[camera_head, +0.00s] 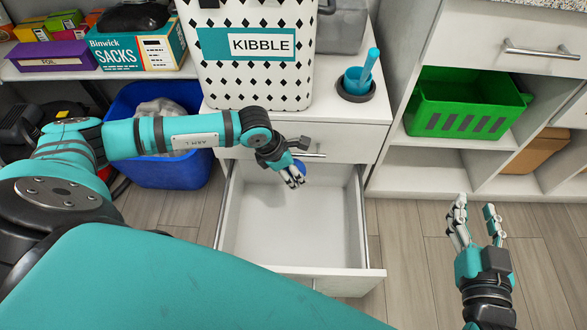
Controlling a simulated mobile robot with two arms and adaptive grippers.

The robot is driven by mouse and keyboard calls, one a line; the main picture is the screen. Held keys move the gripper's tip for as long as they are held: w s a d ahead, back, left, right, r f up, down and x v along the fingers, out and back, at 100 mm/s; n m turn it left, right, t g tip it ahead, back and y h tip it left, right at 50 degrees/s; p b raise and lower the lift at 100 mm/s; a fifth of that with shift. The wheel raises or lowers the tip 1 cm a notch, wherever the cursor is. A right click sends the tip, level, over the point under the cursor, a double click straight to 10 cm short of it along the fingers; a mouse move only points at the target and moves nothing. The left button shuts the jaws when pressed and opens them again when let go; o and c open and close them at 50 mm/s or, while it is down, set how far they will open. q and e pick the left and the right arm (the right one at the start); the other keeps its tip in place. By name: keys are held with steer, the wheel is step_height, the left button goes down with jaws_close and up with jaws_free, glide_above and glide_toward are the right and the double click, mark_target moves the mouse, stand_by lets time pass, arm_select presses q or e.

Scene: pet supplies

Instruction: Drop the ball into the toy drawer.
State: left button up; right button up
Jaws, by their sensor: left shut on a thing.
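The toy drawer (300,256) is a white drawer, pulled open below a shut drawer of the white cabinet. Its visible floor is bare. My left gripper (295,180) is above the back part of the open drawer. It is shut on a small blue ball (299,167), mostly hidden behind the fingers. My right gripper (474,216) is open and empty, to the right of the drawer above the wooden floor.
A white kibble bin (262,85) and a teal scoop in a cup (357,82) stand on the cabinet top. A blue bin (175,177) with a pale bag stands left of the drawer. A green basket (468,104) sits on the right shelf. The floor right of the drawer is clear.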

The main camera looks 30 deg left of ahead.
arm_select(q)
step_height(320, 180, down, 2)
steer(key=shift+f+b, duration=0.2)
steer(key=shift+b, duration=0.6)
steer(key=shift+f, duration=0.2)
arm_select(e)
step_height(320, 180, up, 9)
steer(key=a+t+y, duration=0.1)
steer(key=t+y, duration=0.1)
steer(key=t, duration=0.3)
steer(key=shift+s, duration=0.25)
arm_select(q)
steer(key=o, duration=1.2)
steer(key=shift+o, duration=0.2)
steer(key=shift+r, duration=0.15)
steer(key=shift+a+r, duration=0.2)
steer(key=shift+r, duration=0.1)
steer(key=v, duration=1.1)
steer(key=shift+s, duration=0.15)
steer(key=shift+s+d+f, duration=0.1)
arm_select(e)
steer(key=shift+f, duration=0.1)
